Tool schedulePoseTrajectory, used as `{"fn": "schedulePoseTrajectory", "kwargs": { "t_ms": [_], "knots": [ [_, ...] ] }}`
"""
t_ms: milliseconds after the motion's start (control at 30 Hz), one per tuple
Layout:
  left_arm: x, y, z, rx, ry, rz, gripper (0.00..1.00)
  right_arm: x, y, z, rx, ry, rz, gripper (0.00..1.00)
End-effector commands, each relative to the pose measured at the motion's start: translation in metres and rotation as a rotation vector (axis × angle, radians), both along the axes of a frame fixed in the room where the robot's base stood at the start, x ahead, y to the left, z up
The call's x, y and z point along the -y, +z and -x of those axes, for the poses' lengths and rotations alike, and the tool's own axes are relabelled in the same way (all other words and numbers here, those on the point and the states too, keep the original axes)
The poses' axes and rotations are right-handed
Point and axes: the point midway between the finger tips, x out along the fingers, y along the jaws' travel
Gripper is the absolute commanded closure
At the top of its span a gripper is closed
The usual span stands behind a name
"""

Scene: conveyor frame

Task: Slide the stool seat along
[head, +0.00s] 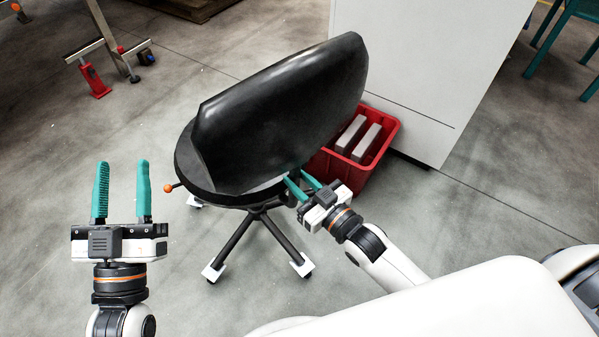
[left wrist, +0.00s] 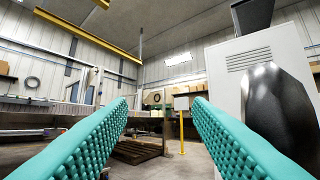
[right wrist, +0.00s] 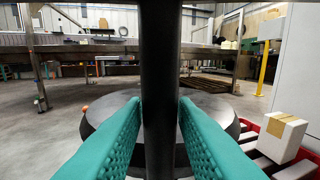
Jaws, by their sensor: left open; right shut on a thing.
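The stool has a black round seat (head: 190,165) with a tall curved black backrest (head: 285,105), on a dark star-shaped base (head: 258,225) with white casters. My right gripper (head: 297,178) is at the lower right side of the backrest. In the right wrist view its fingers are shut on a black upright post (right wrist: 160,50), with the round seat (right wrist: 213,108) behind it. The backrest hides part of the seat in the head view. My left gripper (head: 122,168) is open and empty, left of the stool and apart from it. The backrest also shows in the left wrist view (left wrist: 282,105).
A red crate (head: 392,125) with grey blocks stands close behind the stool at right, beside a large white cabinet (head: 430,60). An orange knob (head: 169,188) sticks out at the stool's left. A red-footed metal stand (head: 95,82) is at upper left. The floor left of the stool is clear.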

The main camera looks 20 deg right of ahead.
Motion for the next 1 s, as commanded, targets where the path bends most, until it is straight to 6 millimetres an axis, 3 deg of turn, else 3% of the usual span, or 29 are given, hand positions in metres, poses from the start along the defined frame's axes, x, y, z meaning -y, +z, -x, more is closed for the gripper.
{"fn": "schedulePoseTrajectory", "kwargs": {
  "t_ms": [33,1000],
  "knots": [
    [0.0,-0.001,-0.001,-0.022,0.001,-0.006,0.54,-0.001,0.009,-0.001,0.016,0.001,-0.007,0.95],
    [-0.008,-0.069,-0.014,-0.465,0.027,-0.125,0.54,0.0,0.025,-0.001,0.016,0.001,-0.007,0.95]
  ]
}}
